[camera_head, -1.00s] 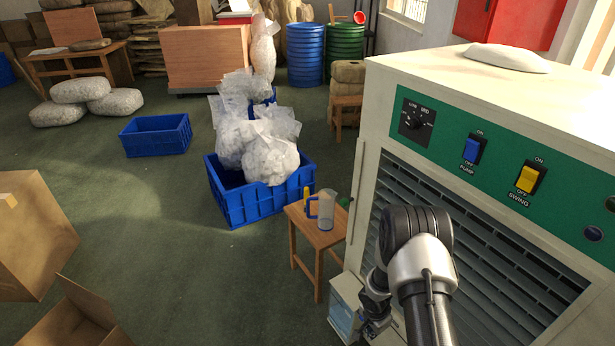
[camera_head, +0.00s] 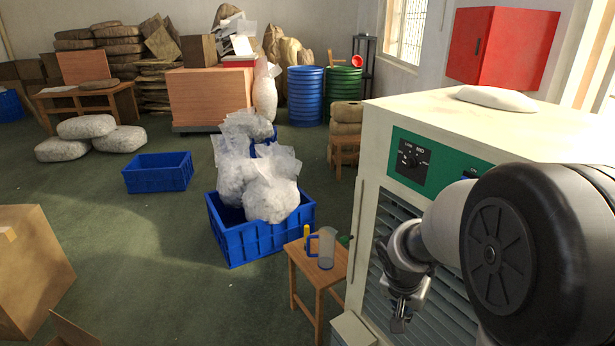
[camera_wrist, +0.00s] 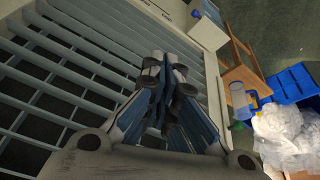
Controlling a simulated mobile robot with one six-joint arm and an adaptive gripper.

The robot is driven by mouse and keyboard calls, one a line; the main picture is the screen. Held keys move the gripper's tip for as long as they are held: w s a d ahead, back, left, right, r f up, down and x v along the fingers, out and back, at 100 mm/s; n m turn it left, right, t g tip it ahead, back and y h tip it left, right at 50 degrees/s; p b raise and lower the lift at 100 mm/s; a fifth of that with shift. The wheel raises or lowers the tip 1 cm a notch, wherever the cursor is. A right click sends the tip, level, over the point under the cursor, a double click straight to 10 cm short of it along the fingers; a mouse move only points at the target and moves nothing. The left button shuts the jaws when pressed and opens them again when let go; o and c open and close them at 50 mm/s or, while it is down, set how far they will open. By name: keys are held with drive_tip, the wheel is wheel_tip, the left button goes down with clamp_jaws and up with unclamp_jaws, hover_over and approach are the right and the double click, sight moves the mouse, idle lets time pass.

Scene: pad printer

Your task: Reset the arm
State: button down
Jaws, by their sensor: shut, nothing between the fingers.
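My gripper (camera_head: 400,318) is in front of the louvred front of the cream machine (camera_head: 480,120) with the green control panel (camera_head: 432,160). In the wrist view my gripper (camera_wrist: 162,62) has its fingers together and holds nothing. The machine's slatted grille (camera_wrist: 60,70) fills the left of that view. My gripper appears apart from the grille, though the gap is hard to judge. In the head view my arm hides the right part of the panel and its switches.
A small wooden stool (camera_head: 318,270) with a clear jug (camera_head: 326,248) stands left of the machine. Behind it is a blue crate (camera_head: 262,240) of filled plastic bags. An empty blue crate (camera_head: 158,174) and a cardboard box (camera_head: 30,270) stand farther left. Green floor between them is open.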

drive_tip(key=s+a+r+n+t, duration=0.1)
drive_tip(key=s+a+r+n, duration=0.2)
drive_tip(key=s+r, duration=0.85)
drive_tip(key=s+a+r+n+y, duration=0.1)
drive_tip(key=s+a+n, duration=0.1)
drive_tip(key=s, duration=0.4)
drive_tip(key=s+a+r+n+y, duration=0.1)
drive_tip(key=s+a+r+n, duration=0.1)
drive_tip(key=s, duration=0.4)
drive_tip(key=shift+s+a+r+t+y, duration=0.25)
drive_tip(key=shift+s+a+t+y, duration=0.05)
drive_tip(key=shift+t+y, duration=0.1)
drive_tip(key=shift+d, duration=0.15)
